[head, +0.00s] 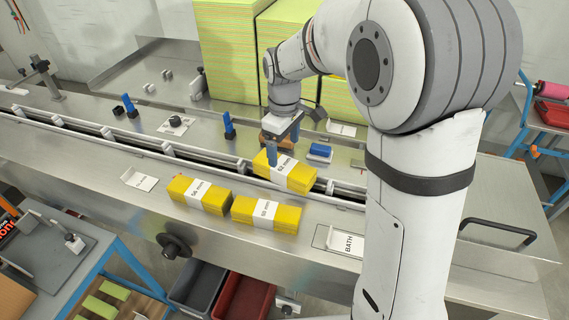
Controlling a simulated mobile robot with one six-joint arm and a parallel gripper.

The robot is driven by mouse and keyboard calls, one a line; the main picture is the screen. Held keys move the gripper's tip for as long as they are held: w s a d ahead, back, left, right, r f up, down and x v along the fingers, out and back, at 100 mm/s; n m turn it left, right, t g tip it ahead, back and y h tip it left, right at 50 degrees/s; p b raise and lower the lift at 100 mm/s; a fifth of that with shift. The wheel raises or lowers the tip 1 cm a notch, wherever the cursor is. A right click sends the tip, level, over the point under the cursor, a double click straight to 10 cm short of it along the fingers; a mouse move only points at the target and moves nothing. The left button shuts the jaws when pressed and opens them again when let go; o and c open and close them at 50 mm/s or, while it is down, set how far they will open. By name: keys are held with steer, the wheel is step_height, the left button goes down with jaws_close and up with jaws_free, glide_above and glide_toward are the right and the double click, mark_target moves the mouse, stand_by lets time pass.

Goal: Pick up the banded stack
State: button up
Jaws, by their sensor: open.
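Three yellow stacks with white paper bands show in the head view. One banded stack (306,180) lies by the conveyor channel, right under my gripper (282,148). My gripper points down with its fingers apart. One blue finger is in front of this stack's left part; I cannot tell whether it touches. The other two, a left banded stack (180,188) and a right banded stack (288,221), lie side by side on the steel ledge nearer the camera. Their bands carry print too small to read surely.
A white "BATH" card (350,242) stands right of the stacks, and another card (139,180) stands at the left. The channel's rail (150,152) runs behind them. Tall yellow-green piles (228,50) stand behind my arm. A red bin (243,297) sits below the ledge.

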mark_target(284, 165)
steer(key=shift+w+a+f, duration=0.1)
steer(key=shift+w+f, duration=0.05)
steer(key=shift+f, duration=0.3)
steer(key=f, duration=0.2)
steer(key=f+p, duration=0.1)
steer(key=f, duration=0.1)
steer(key=f+p, duration=0.1)
steer(key=f, duration=0.2)
steer(key=shift+s, duration=0.25)
steer(key=c, duration=1.1)
